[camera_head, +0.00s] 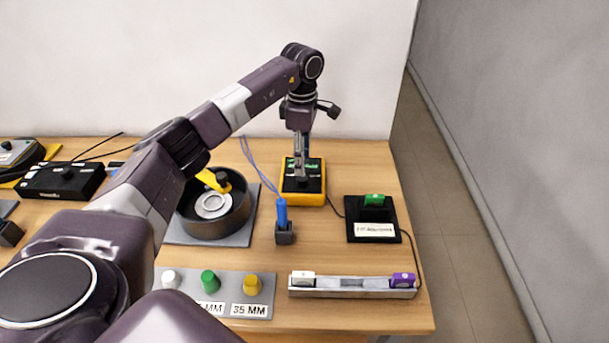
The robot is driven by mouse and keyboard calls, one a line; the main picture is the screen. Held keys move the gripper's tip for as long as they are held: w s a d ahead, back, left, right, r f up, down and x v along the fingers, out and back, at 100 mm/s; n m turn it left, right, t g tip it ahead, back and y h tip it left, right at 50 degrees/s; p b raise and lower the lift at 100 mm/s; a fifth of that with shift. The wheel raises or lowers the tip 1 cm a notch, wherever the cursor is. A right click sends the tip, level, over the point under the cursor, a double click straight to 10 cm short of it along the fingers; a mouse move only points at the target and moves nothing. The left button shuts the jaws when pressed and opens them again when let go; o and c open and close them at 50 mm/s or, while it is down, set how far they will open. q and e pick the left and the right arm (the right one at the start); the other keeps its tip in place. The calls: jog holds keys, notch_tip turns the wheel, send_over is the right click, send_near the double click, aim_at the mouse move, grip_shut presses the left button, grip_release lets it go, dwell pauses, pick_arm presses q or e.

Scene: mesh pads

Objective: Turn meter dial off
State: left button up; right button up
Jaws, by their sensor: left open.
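The meter (316,196) is a yellow-framed box with a dark face and a green screen, lying toward the back of the wooden table. My left gripper (301,172) points down over the meter, and its fingertips are at the dial area in the middle of the face. The gripper is open. The fingers and wrist hide the dial and part of the screen, so I cannot tell the dial's setting or whether the fingers touch it. My right gripper is not in view.
Left of the meter stands a round dark bowl (214,224) on a grey plate. A blue-handled probe (282,213) stands in a black holder nearby. A black pad (361,222) with a green block is on the right. A metal rail (354,291) and a peg plate (221,283) lie in front.

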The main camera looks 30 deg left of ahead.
aim_at(301, 178)
pick_arm(q)
jog(key=f, duration=0.1)
jog(key=f+p, duration=0.1)
jog(key=f, duration=0.2)
jog(key=shift+s+f, duration=0.3)
jog(key=shift+s, duration=0.05)
jog(key=shift+w+f, duration=0.15)
jog(key=shift+f, duration=0.5)
jog(key=shift+r, duration=0.1)
jog(key=shift+c, duration=0.3)
grip_shut()
